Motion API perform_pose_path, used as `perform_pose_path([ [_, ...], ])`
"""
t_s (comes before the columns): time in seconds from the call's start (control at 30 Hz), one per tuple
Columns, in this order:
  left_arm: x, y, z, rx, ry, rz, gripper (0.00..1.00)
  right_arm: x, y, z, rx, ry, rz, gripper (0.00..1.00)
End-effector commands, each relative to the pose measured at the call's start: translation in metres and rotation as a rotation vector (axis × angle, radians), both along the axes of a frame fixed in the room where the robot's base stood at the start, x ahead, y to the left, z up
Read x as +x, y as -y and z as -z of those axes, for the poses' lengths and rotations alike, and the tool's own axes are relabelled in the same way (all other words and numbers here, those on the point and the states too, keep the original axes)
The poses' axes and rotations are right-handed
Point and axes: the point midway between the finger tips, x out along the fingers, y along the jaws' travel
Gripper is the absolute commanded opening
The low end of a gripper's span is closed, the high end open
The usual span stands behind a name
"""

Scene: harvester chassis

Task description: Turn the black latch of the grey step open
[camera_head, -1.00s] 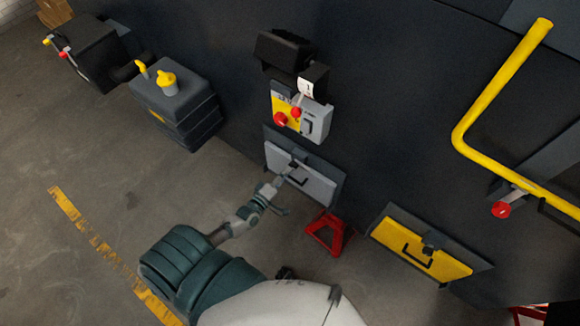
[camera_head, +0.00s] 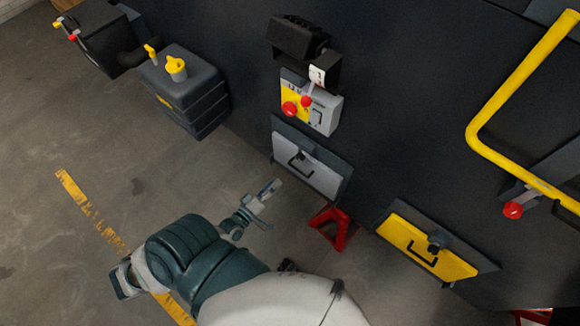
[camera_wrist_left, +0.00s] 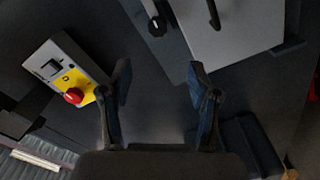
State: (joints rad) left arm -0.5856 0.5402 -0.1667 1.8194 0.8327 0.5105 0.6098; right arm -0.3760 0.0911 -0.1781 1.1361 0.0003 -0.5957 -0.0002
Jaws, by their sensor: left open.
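The grey step (camera_head: 325,178) is a light grey panel in a dark frame, low on the dark chassis wall. Its black latch (camera_head: 308,143) sits at the panel's upper edge, above a black handle (camera_head: 300,163). In the left wrist view the latch (camera_wrist_left: 158,26) is a small dark knob beside the grey panel (camera_wrist_left: 240,25). My left gripper (camera_head: 272,189) is open and empty, apart from the step, to its lower left. In the left wrist view its fingers (camera_wrist_left: 160,78) are spread, with the latch beyond them. My right gripper is not in view.
A yellow step (camera_head: 400,234) with its own black latch is at right. Above the grey step is a yellow and grey switch box (camera_head: 325,115) with red knobs. A red stand (camera_head: 338,235) is below. A yellow rail (camera_head: 505,75) is at right. Open floor lies left.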

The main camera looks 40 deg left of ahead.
Motion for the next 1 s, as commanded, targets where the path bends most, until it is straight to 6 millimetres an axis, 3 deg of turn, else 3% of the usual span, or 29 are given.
perform_pose_path([
  [0.17,-0.023,0.002,0.003,0.244,0.015,0.002,0.61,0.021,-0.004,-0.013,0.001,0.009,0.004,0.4],
  [0.33,-0.013,0.003,-0.001,0.291,0.025,-0.002,0.61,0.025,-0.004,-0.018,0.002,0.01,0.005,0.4],
  [0.8,0.094,0.012,-0.002,0.286,0.024,-0.001,0.61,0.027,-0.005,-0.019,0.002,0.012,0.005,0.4],
  [1.0,0.13,0.014,-0.001,0.286,0.023,0.0,0.61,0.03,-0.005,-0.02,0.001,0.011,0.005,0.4],
])
